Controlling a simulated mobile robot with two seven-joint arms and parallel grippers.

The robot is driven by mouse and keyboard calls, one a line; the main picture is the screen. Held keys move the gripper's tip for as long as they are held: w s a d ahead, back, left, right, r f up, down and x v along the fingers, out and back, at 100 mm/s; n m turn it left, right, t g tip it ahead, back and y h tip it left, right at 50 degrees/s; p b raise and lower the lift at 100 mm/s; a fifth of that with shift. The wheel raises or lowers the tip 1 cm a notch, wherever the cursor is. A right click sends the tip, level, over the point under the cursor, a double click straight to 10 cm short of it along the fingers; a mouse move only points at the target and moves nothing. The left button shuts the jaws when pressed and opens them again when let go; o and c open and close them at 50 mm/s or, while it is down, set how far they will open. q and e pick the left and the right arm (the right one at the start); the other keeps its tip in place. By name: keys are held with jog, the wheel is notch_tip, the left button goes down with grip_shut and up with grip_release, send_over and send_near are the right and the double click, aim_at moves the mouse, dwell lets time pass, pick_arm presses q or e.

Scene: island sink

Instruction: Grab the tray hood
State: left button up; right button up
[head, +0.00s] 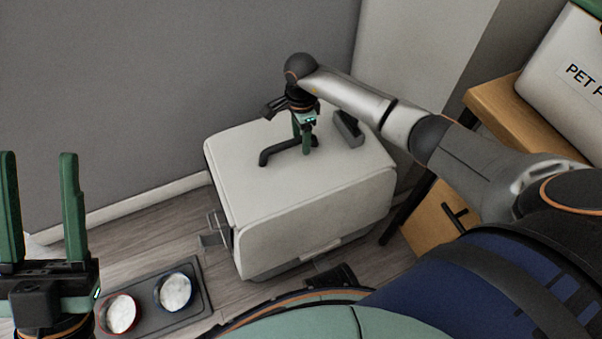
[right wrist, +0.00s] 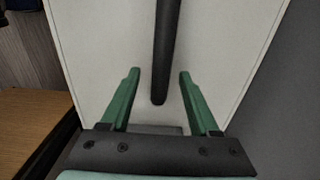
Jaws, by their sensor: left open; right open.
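The tray hood (head: 315,205) is a white box-shaped cover on the floor by the wall, with a black bar handle (head: 272,156) on its top. My right gripper (head: 302,143) is over the top, pointing down at the handle, open. In the right wrist view the handle (right wrist: 166,50) ends between the two green fingers (right wrist: 159,73), with a gap on each side. I cannot tell whether the fingertips reach below the handle's top. My left gripper (head: 37,157) is open and empty at the far left, fingers up, away from the hood.
A dark grey piece (head: 348,128) sits on the hood's top behind the handle. A grey latch-like part (head: 212,232) juts from its left side. A mat (head: 205,288) with two bowls lies at front left. A wooden cabinet (head: 500,105) stands at right, carrying a white container (head: 568,65).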

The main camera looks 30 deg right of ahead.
jog(key=shift+f, duration=0.25)
grip_shut()
dwell(0.3)
dwell(0.6)
jog(key=shift+w+r, duration=0.1)
dwell(0.3)
